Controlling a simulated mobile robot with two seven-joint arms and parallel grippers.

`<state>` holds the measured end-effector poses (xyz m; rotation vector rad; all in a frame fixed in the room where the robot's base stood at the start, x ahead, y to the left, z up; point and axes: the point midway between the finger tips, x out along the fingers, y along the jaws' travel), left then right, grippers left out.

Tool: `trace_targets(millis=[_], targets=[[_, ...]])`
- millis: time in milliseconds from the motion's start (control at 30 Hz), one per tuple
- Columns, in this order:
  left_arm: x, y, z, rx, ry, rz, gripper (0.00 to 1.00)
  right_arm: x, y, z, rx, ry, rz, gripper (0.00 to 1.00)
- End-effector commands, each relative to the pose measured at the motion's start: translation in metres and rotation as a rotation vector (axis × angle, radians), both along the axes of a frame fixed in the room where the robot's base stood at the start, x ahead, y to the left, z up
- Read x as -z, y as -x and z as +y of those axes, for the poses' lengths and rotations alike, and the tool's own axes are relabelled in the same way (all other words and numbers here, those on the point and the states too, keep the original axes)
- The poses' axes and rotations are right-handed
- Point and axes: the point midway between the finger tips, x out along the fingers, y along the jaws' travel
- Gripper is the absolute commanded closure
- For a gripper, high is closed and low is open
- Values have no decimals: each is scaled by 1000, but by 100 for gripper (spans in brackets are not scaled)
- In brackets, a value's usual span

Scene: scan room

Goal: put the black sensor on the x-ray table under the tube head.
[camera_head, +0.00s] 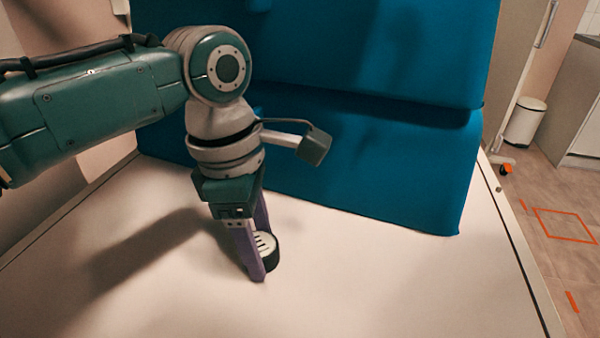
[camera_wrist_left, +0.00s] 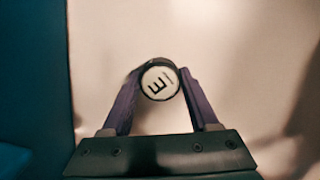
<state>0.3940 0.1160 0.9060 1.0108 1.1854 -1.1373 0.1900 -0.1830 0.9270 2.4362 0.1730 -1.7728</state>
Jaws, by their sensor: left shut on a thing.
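The black sensor (camera_head: 266,242) is a short round piece with a black side and a white top with dark marks. My left gripper (camera_head: 261,262) points down and is shut on it, one finger on each side. In the left wrist view the sensor (camera_wrist_left: 160,83) sits between the purple fingertips. It is at or just above the pale top of the table (camera_head: 390,285); I cannot tell if it touches. No tube head can be made out for sure. My right gripper is not in view.
A large blue block-like body (camera_head: 370,160) stands at the back of the table, behind my gripper. The table top is bare to the front and right. Beyond the right edge are floor with orange marks (camera_head: 565,225) and a white bin (camera_head: 524,121).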

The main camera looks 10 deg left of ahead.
Motion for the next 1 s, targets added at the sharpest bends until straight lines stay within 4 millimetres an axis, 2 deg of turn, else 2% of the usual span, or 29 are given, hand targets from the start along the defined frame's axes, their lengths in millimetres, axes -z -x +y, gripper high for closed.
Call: trace_targets(millis=[100,133,367,667,767,1000], targets=[[3,0,0,-1,0,1,100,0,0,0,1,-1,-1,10],[3,0,0,0,0,0,36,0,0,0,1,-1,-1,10],[2,0,0,0,0,0,10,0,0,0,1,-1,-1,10],[-1,0,0,0,0,-1,10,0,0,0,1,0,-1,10],[-13,-1,1,0,1,-2,10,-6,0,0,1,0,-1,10],[-67,0,7,1,1,-4,10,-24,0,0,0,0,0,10]])
